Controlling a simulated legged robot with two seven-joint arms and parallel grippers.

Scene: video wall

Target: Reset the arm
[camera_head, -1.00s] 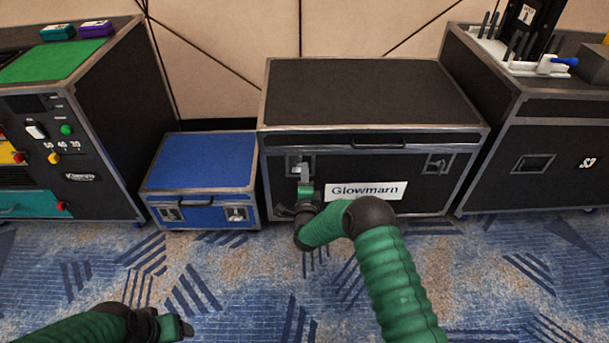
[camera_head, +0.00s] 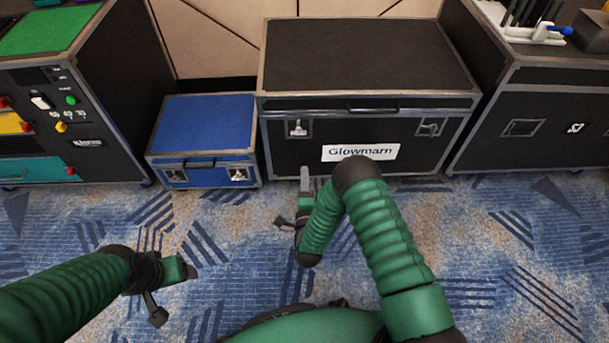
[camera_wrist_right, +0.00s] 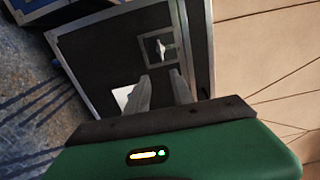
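My right arm's gripper (camera_head: 305,180) is in front of the black Glowmarn case (camera_head: 365,60), below its left latch (camera_head: 298,128) in the head view. In the right wrist view the fingers (camera_wrist_right: 162,82) are apart with nothing between them, and a latch (camera_wrist_right: 159,47) on the case front shows beyond the tips. The gripper looks clear of the latch. My left gripper (camera_head: 190,270) hangs over the carpet at lower left; its fingers are too small and angled to tell open from shut. It appears to hold nothing.
A blue case (camera_head: 205,125) stands left of the Glowmarn case. A black console with a green top (camera_head: 50,30) is at far left, and another black case (camera_head: 545,125) at right. The patterned carpet (camera_head: 520,240) in front is clear.

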